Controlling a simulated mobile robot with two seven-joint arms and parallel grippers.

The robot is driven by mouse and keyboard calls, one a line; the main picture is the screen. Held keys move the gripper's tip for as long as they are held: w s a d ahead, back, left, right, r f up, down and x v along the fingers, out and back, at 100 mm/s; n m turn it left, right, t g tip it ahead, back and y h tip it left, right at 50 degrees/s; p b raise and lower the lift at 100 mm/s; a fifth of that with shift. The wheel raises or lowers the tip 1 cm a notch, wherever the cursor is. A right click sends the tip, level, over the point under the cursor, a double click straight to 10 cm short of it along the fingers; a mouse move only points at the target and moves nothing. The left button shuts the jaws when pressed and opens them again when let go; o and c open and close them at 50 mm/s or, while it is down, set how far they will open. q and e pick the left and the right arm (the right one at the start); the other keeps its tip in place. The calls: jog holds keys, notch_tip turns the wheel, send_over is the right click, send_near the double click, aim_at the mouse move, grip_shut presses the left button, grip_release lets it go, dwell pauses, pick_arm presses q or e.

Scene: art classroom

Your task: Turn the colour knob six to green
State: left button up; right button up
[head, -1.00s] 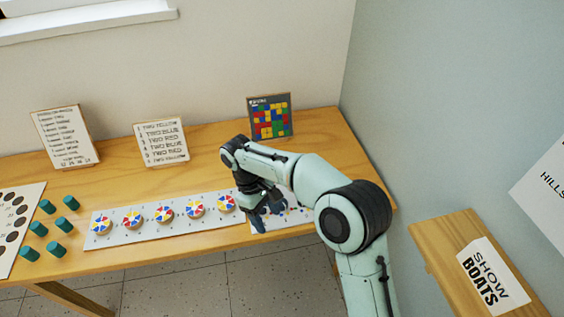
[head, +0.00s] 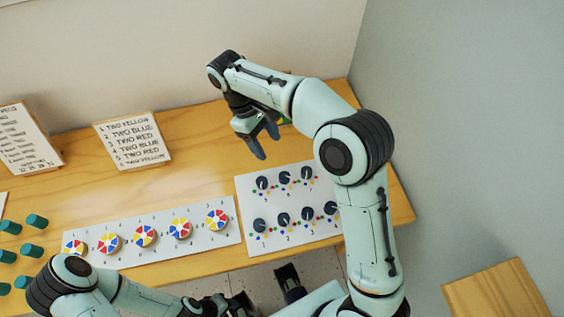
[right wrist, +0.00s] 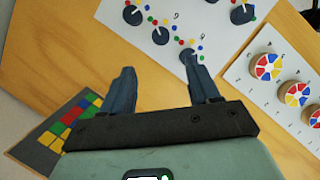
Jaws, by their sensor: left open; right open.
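A white panel (head: 247,205) with dark round knobs in two rows stands on the table, with coloured dots around each knob. Knob six (head: 285,177) appears to be the second from the left in the back row; a figure like an upside-down 6 is beside it in the right wrist view (right wrist: 160,35). I cannot tell which dot its pointer faces. My right gripper (head: 263,140) is open and empty, behind the panel and apart from the knobs. My left gripper (head: 265,296) is open at the bottom edge. My right arm hides the panel's right end.
A board (head: 235,238) of coloured wheels lies left of the panel. A written sign (head: 133,140) stands behind it; teal cylinders (head: 37,221) stand further left. A coloured grid board (right wrist: 40,146) shows in the right wrist view. A wooden surface (head: 500,290) is at lower right.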

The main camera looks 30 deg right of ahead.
aim_at(284, 176)
jog(key=b+x, duration=0.2)
jog(key=x, duration=0.9)
jog(key=shift+s, duration=0.15)
jog(key=shift+x, duration=0.85)
jog(key=c, duration=1)
